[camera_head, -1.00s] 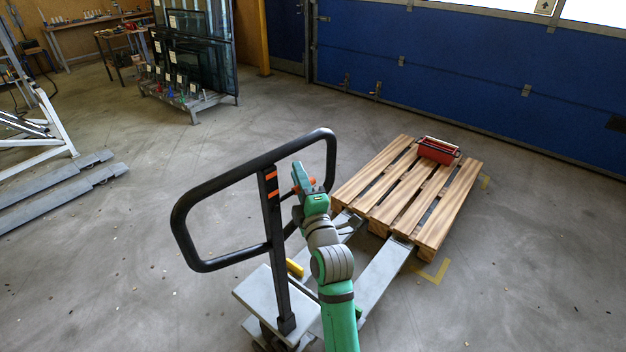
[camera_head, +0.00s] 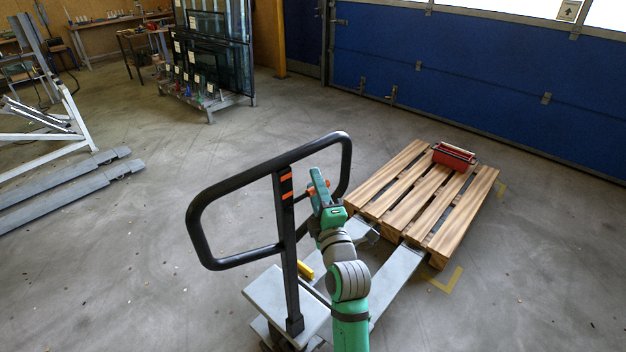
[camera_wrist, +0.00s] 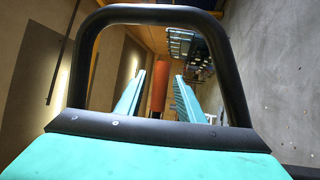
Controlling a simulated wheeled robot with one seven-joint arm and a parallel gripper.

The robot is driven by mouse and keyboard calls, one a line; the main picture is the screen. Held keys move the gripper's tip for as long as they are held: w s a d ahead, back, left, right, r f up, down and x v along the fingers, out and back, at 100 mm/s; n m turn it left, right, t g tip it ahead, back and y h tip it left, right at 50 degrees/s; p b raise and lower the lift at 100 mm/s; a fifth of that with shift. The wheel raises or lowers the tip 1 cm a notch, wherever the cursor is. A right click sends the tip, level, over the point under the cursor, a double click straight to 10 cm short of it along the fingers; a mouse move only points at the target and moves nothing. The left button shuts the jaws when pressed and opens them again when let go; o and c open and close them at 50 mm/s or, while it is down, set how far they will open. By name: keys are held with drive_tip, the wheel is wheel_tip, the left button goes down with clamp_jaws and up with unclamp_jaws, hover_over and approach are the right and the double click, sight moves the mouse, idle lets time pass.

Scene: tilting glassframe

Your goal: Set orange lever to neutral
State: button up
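The orange lever (camera_wrist: 160,86) shows in the wrist view as an upright orange bar between my two teal fingers, with a visible gap on each side. My gripper (camera_wrist: 159,98) is open around it. In the head view my gripper (camera_head: 318,190) is just right of the black handle post of the pallet jack (camera_head: 292,270), inside the handle loop's outline. Small orange bits show beside its fingers there; the lever's setting is not clear. Two orange stripes (camera_head: 286,186) mark the post.
The jack's forks (camera_head: 395,275) run under a wooden pallet (camera_head: 410,200) bearing a red toolbox (camera_head: 453,156). A black loop (camera_wrist: 150,14) frames the wrist view. A glass rack (camera_head: 215,55) stands behind, and open floor lies left of the jack.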

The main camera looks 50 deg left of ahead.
drive_tip(key=v, duration=0.8)
idle(0.4)
